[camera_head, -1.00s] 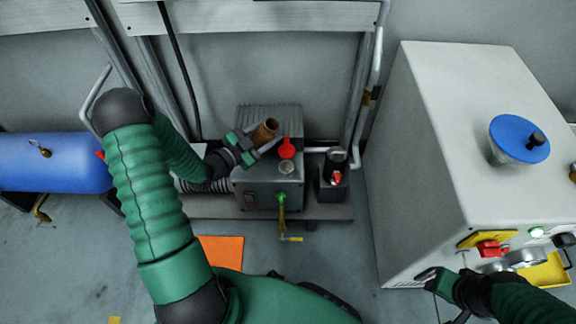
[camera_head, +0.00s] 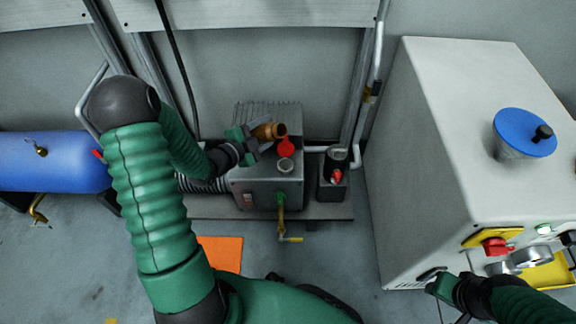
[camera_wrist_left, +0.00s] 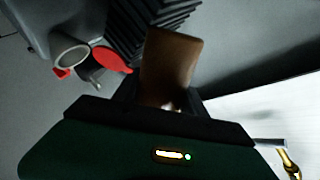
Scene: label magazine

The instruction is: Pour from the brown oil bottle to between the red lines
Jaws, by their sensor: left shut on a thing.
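The brown oil bottle (camera_head: 266,131) is held by my left gripper (camera_head: 254,139), which is shut on it above the grey ribbed machine (camera_head: 250,186). In the head view the bottle leans with its mouth toward the right, near the red cap (camera_head: 286,147). A round filler opening (camera_head: 285,164) sits on the machine's top just below the cap. In the left wrist view the bottle (camera_wrist_left: 170,67) stands between the fingers, with the opening (camera_wrist_left: 72,57) to its left. I cannot make out the red lines or any oil stream. My right gripper (camera_head: 436,281) is beside the white cabinet; its jaw state is unclear.
A small dark unit with a red knob (camera_head: 337,176) stands right of the machine. A green-topped valve (camera_head: 281,200) projects from its front. A white cabinet (camera_head: 412,150) fills the right. A blue tank (camera_head: 55,162) lies at the left. An orange sheet (camera_head: 222,252) lies on the floor.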

